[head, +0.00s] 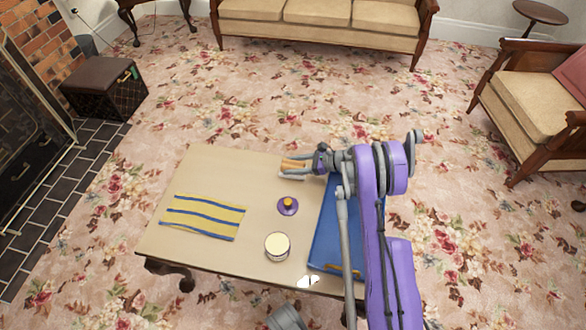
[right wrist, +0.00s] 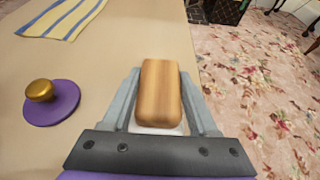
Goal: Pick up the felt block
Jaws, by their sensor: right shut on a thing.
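The felt block (right wrist: 161,92) has a brown wood-grained top and a pale layer showing at its near end. In the right wrist view it lies lengthwise between the two grey fingers of my right gripper (right wrist: 161,78). The right gripper (head: 292,168) is shut on the block, near the table's far edge. In the head view the block (head: 294,162) shows as a small orange-brown shape between the fingers. I cannot tell whether its underside touches the table.
The beige table (head: 190,180) also holds a yellow-and-blue striped cloth (head: 204,217), a purple disc with a gold knob (head: 288,206), a round cream-topped container (head: 277,246), a blue board (head: 328,235) beneath my right arm, and a small white object (head: 307,281). Bare tabletop lies left of the gripper.

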